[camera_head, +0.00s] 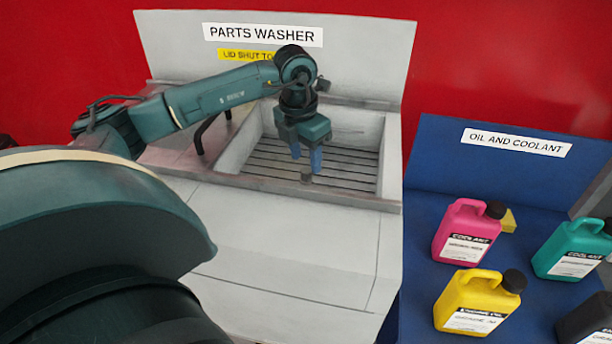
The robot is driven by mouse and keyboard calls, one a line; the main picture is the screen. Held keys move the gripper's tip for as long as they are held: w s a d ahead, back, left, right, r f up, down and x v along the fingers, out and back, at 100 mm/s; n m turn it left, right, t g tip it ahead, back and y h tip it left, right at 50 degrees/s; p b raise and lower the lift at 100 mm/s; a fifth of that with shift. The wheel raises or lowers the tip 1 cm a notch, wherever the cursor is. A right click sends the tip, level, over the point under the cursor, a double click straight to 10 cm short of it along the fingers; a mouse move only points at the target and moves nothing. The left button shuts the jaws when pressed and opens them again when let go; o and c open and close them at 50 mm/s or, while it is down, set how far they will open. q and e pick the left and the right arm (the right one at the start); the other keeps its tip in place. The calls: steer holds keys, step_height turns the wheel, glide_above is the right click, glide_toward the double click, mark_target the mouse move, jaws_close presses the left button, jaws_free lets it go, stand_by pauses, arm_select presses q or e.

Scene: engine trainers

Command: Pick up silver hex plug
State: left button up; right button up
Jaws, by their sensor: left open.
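A small dull grey piece (306,175), which looks like the silver hex plug, shows at the front of the parts washer (300,285), by the inner edge of its basin. I cannot tell whether it stands on the slatted floor or against the front rim. My left gripper (306,160) points down over the basin, just above the piece. Its two blue fingers are apart. The near finger's tip overlaps the piece in the picture, so I cannot tell whether they touch. My right gripper is not in view.
The basin's slatted floor (350,171) is otherwise bare, with walls around it and a raised back panel (370,60). On the blue stand (425,205) at the right are a pink bottle (462,236), a yellow bottle (472,298), a teal bottle (570,250) and a black one (590,320).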

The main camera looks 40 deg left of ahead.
mark_target(306, 171)
arm_select(q)
step_height(306, 171, down, 4)
steer(key=shift+w+a, duration=0.15)
steer(key=shift+c, duration=0.5)
jaws_close()
